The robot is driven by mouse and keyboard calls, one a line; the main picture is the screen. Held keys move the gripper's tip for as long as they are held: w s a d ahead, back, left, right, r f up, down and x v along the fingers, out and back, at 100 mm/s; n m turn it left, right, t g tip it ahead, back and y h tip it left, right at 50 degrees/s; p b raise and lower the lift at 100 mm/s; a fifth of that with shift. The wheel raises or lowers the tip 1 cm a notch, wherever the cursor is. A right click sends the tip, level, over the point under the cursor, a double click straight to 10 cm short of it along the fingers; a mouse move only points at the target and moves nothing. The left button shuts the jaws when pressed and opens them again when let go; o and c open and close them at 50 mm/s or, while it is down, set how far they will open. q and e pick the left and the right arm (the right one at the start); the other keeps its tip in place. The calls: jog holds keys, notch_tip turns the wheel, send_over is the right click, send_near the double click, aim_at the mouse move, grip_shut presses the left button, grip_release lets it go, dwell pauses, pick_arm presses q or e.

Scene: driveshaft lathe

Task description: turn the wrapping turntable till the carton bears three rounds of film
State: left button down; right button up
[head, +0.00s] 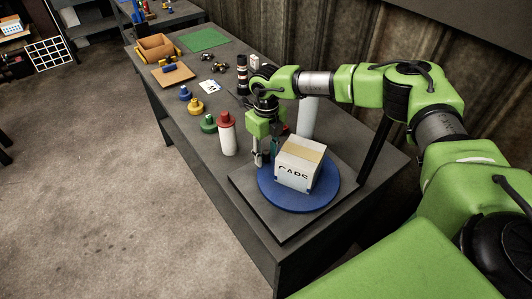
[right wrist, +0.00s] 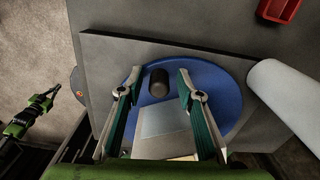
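The white carton (head: 298,166) with dark lettering and a tan tape strip stands upright on the blue round turntable (head: 325,197). I can make out no film on its visible sides. My right gripper (head: 267,156) points down over the turntable beside the carton's left side. In the right wrist view its fingers (right wrist: 160,73) are open, one on each side of a dark upright peg (right wrist: 159,84) on the turntable (right wrist: 225,80), with gaps on both sides. The carton (right wrist: 163,122) lies just below the peg there. My left gripper (right wrist: 45,100) shows at that view's left edge, too small to read.
A white roll (head: 309,117) stands behind the carton. A white cylinder with a red top (head: 227,135) stands left of the turntable's grey base (head: 247,191). Coloured knobbed pieces (head: 196,106) and an open box (head: 156,46) are farther along the table. A dark post (head: 376,150) stands right.

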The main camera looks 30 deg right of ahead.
aim_at(274, 197)
grip_shut()
jog(key=shift+s+a, duration=0.1)
jog(key=shift+a, duration=0.05)
jog(key=shift+s+a+n+b, duration=0.4)
jog(key=shift+s+a+n, duration=0.25)
jog(key=shift+n, duration=0.45)
jog(key=shift+s+a+n, duration=0.45)
jog(key=shift+a+n, duration=0.05)
jog(key=shift+n, duration=0.2)
jog(key=shift+s+a+n+b, duration=0.35)
jog(key=shift+s+n+b, duration=0.2)
jog(key=shift+n, duration=0.2)
jog(key=shift+s+a+n+b, duration=0.35)
jog(key=shift+s+n+b, duration=0.1)
jog(key=shift+s+n, duration=0.25)
jog(key=shift+s+a+f+n+b, duration=0.1)
jog(key=shift+s+a+n+b, duration=0.1)
jog(key=shift+s+n+b, duration=0.65)
jog(key=shift+s+a+n+b, duration=0.15)
jog(key=shift+s+n+b, duration=0.4)
jog(key=shift+s+n, duration=0.45)
jog(key=shift+s+d+n+b, duration=0.1)
jog(key=shift+s+n+b, duration=1.1)
jog(key=shift+n, duration=0.3)
jog(key=shift+s+d+n+b, duration=0.2)
jog(key=shift+s+n+b, duration=0.5)
jog(key=shift+n+b, duration=0.1)
